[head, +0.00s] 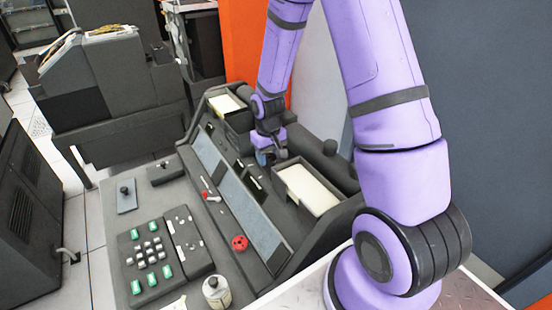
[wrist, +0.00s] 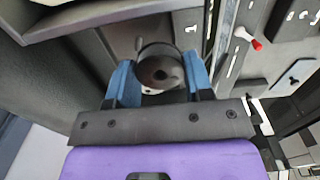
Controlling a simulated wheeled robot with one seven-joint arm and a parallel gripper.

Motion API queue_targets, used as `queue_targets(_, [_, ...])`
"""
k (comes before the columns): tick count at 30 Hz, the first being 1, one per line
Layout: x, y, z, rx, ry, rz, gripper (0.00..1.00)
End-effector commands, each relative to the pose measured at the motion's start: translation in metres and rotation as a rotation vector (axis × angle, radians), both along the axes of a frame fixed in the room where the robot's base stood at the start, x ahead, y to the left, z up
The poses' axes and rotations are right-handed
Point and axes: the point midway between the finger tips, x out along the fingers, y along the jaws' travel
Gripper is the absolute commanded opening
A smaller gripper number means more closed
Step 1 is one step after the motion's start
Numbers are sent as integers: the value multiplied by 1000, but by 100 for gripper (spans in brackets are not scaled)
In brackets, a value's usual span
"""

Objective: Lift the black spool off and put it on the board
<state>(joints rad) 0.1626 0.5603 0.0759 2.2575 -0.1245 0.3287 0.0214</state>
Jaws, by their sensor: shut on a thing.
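My gripper (head: 268,157) is over the back of the grey machine console, between two card trays. In the wrist view, its two blue fingers (wrist: 163,88) are closed on the sides of the black spool (wrist: 158,66), which shows a round end with a dark hole. In the head view the spool is mostly hidden by my gripper, and I cannot tell whether it touches the console. A small flat blue-grey board (head: 126,198) with a dark knob lies at the left of the console top; I cannot tell if it is the task's board.
Card trays (head: 308,188) and (head: 226,104) flank my gripper. A red knob (head: 240,243), a white bottle (head: 216,291), a keypad with green keys (head: 150,258) and a dark block (head: 165,173) sit on the console.

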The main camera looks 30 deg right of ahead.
Motion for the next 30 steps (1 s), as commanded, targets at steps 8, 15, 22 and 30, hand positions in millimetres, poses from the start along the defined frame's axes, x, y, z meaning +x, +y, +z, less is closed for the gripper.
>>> queue_targets(8, [17, 63, 6, 0, -2, 6, 25])
queue_targets(15, [30, 108, 11, 0, -2, 2, 25])
queue_targets(22, [36, 128, 13, -1, -1, -1, 25])
queue_targets(30, [37, 132, 23, 0, -3, -2, 25])
